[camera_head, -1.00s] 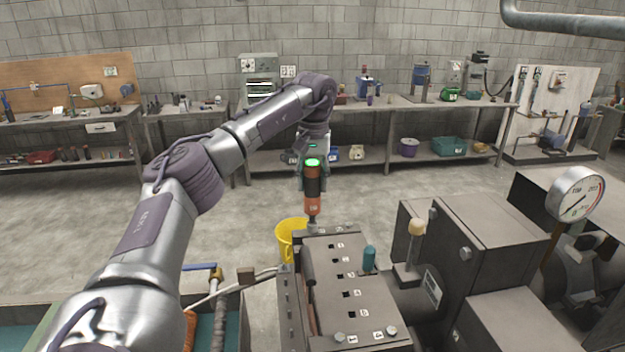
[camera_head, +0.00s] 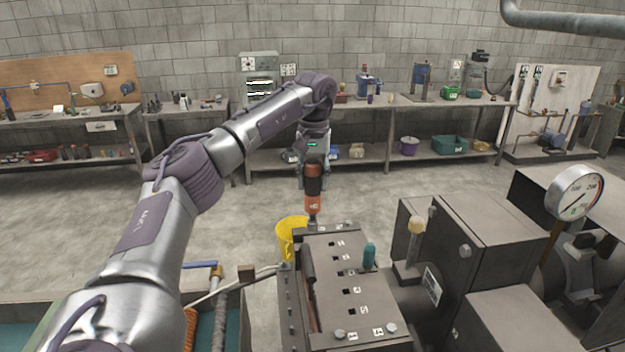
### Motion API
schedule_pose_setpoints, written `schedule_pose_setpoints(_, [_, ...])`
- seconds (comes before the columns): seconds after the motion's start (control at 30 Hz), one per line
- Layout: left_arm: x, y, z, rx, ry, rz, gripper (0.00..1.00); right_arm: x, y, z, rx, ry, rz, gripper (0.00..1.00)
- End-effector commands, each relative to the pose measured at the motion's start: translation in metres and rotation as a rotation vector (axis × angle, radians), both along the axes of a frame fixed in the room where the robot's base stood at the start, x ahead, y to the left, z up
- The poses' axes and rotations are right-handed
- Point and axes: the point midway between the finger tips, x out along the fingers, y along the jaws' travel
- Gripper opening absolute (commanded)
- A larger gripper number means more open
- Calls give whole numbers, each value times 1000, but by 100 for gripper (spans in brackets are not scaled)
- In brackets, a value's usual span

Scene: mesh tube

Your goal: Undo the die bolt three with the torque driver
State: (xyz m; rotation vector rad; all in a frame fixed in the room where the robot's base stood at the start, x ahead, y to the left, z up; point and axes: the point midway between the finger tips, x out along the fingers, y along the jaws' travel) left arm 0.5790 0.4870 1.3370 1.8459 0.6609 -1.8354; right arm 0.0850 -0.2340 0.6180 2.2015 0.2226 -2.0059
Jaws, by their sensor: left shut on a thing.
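Bolt heads show at the near end, one on the left (camera_head: 339,334) and one on the right (camera_head: 391,328), beside small number labels. The label under the driver is too small to read. My right gripper is out of view.
A yellow bucket (camera_head: 288,240) stands behind the block's left side. To the right are a knobbed lever (camera_head: 416,228), a large machine housing (camera_head: 485,235) and a pressure gauge (camera_head: 575,192). The floor behind is clear.

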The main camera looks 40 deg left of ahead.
Motion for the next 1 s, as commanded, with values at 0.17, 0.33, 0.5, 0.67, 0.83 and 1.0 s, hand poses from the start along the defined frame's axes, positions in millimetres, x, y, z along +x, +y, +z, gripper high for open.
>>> schedule_pose_setpoints(0.17, [-2, -1, -4, -1, 16, -2, 1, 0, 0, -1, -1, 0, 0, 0])
schedule_pose_setpoints(0.33, [-2, -1, -4, 0, 16, -2, 1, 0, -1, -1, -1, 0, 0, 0])
schedule_pose_setpoints(0.5, [-2, -1, -3, 0, 16, -2, 1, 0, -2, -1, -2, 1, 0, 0])
schedule_pose_setpoints(0.67, [-2, 0, -2, 0, 16, -1, 1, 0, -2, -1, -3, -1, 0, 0])
schedule_pose_setpoints(0.83, [-2, 0, 5, 0, 14, 0, 1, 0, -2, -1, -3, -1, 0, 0])
schedule_pose_setpoints(1.0, [-1, 0, 16, 0, 10, 0, 0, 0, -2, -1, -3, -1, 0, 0])
